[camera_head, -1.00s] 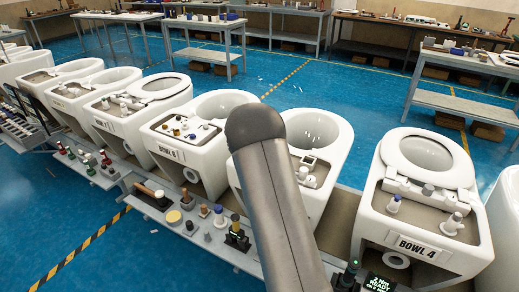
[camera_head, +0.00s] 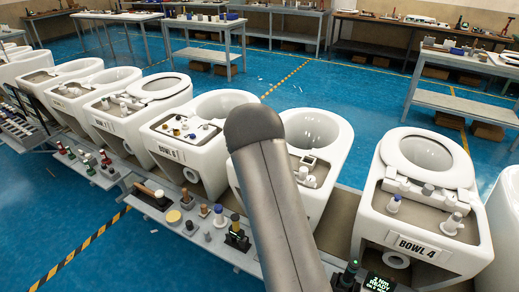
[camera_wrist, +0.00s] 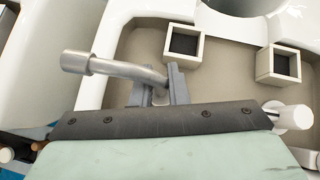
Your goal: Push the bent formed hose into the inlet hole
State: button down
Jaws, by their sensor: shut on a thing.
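The bent formed hose (camera_wrist: 117,69) is a grey metallic tube in the wrist view. Its thicker collared end (camera_wrist: 76,62) points left, and the tube bends down at its right end. My gripper (camera_wrist: 158,88) is shut on the hose near that right end, above the beige deck of a white toilet bowl. Two white square sockets (camera_wrist: 184,44) (camera_wrist: 278,64) with dark openings stand on the deck, apart from the hose. I cannot tell which opening is the inlet hole. In the head view my arm hides the gripper and the hose.
A white cylindrical fitting (camera_wrist: 289,115) stands right of my gripper. In the head view, BOWL 4 (camera_head: 418,247) is to the right and other bowls (camera_head: 185,150) stand to the left. A shelf with small parts and tools (camera_head: 190,218) runs along the front.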

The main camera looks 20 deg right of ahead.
jog(key=shift+f+b, duration=1)
jog(key=shift+f, duration=0.35)
jog(key=c, duration=1.3)
grip_release()
jog(key=shift+c, duration=0.2)
jog(key=v, duration=1.7)
jog(key=shift+s+r+b, duration=0.15)
jog(key=shift+r+b, duration=0.05)
jog(key=shift+b, duration=0.25)
jog(key=shift+a, duration=0.1)
